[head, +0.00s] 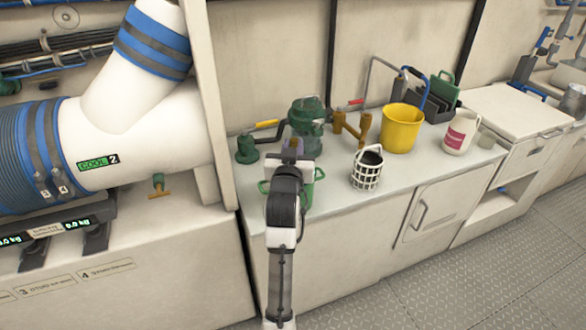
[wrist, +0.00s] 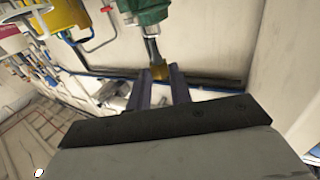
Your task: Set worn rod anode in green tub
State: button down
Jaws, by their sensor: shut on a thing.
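My gripper (wrist: 165,75) is shut on the worn rod anode, a dull grey rod (wrist: 152,48) with a brass-yellow end (wrist: 159,73) between the fingertips. In the head view my gripper (head: 291,150) is above the counter, and the anode cannot be made out there. The green tub (head: 319,174) shows only as green edges on either side of my arm, which hides most of it. I cannot tell the anode's exact height over the tub.
A green strainer housing (head: 307,125) stands just behind my gripper. To the right are brass pipe fittings (head: 352,130), a white basket (head: 367,170), a yellow bucket (head: 401,128) and a white jug (head: 460,132). The counter front (head: 330,215) is clear. A white duct (head: 140,135) is at left.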

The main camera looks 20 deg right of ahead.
notch_tip(320, 180, down, 7)
dwell(0.4)
jog(key=shift+f, duration=0.1)
jog(key=c, duration=1.3)
grip_release()
jog(key=shift+o, duration=0.2)
jog(key=b+v, duration=0.2)
jog(key=v, duration=1)
